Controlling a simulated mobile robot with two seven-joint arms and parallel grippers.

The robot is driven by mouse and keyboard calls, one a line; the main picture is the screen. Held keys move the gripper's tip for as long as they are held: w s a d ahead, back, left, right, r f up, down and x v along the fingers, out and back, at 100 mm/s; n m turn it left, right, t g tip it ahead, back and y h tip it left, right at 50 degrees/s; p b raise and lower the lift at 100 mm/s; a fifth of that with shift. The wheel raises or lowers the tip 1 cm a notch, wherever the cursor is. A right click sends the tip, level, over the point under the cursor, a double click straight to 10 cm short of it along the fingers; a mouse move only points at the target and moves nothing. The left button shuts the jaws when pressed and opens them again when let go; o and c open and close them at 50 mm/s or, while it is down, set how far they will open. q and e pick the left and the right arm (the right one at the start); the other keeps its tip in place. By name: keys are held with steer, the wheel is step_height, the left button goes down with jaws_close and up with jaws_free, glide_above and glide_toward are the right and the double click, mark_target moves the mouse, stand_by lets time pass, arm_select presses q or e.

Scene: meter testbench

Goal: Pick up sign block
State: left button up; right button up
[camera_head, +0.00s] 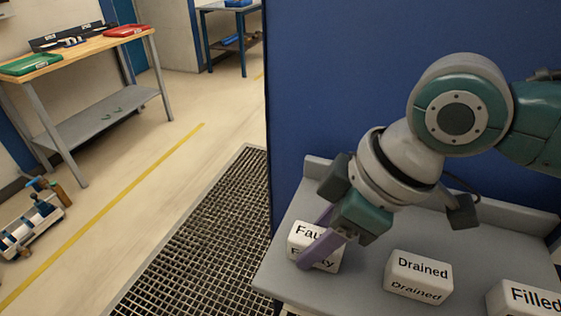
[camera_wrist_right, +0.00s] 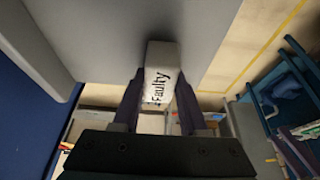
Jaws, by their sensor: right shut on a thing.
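In the right wrist view the Faulty block (camera_wrist_right: 160,75) lies between the two dark fingers of my right gripper (camera_wrist_right: 158,98). A white block marked "Drained" (camera_head: 418,278) and one marked "Filled" (camera_head: 525,299) stand to its right, the latter cut by the picture edge. I cannot tell whether the Faulty block touches the shelf. My left gripper is not in view.
A blue panel (camera_head: 340,80) rises behind the shelf, which has a raised back edge. A floor grating (camera_head: 200,240) lies to the left. A workbench (camera_head: 90,45) with green and red trays stands farther off. A low caddy (camera_head: 30,225) is on the floor at far left.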

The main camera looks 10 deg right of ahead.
jaws_close()
steer(key=shift+r, duration=0.1)
